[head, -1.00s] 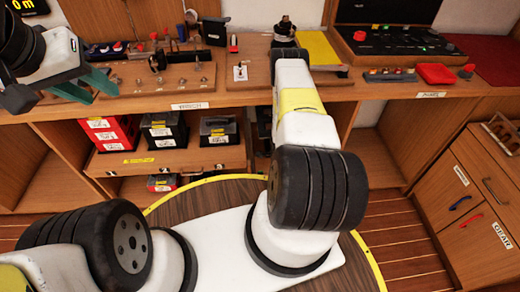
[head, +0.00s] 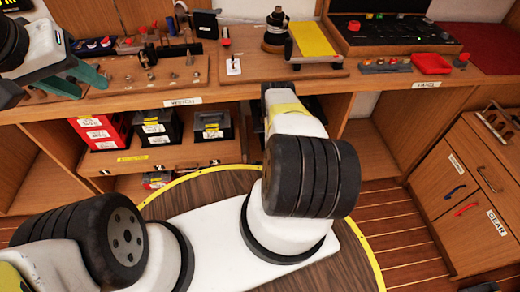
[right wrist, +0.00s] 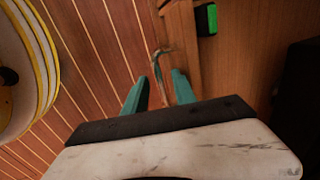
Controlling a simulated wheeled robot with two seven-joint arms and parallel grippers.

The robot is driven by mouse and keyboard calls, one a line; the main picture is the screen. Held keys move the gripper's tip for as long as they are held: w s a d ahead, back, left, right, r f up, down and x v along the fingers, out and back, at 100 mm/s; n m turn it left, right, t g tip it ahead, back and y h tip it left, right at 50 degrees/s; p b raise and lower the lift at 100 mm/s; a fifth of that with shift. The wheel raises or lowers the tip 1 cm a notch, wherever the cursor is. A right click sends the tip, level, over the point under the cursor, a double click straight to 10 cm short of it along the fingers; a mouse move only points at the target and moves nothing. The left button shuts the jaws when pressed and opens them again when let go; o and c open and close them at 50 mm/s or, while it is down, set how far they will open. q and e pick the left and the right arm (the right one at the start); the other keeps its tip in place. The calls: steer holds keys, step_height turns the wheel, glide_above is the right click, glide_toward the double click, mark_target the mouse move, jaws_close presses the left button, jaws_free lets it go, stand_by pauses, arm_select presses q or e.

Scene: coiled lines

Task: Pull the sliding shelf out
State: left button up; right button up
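The sliding shelf (head: 182,156) is a wooden board under the workbench with a yellow label on its front edge. A red bin (head: 100,130) and two black bins stand on it. My left gripper (head: 88,82) is open and empty above the left part of the bench top. My right gripper is hidden in the head view behind my right arm. In the right wrist view my right gripper (right wrist: 159,92) is open, its teal fingers apart. A thin metal bar, perhaps a handle (right wrist: 160,62), shows just beyond and between the fingertips, by a wooden panel.
The workbench top (head: 190,88) carries a peg board, a spool and a yellow pad (head: 313,40). A cabinet (head: 455,185) with red and blue handles stands at the right. Plank floor (right wrist: 90,60) and a yellow-rimmed round edge show in the right wrist view.

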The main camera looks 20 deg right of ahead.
steer(key=shift+c, duration=0.4)
jaws_close()
stand_by(0.9)
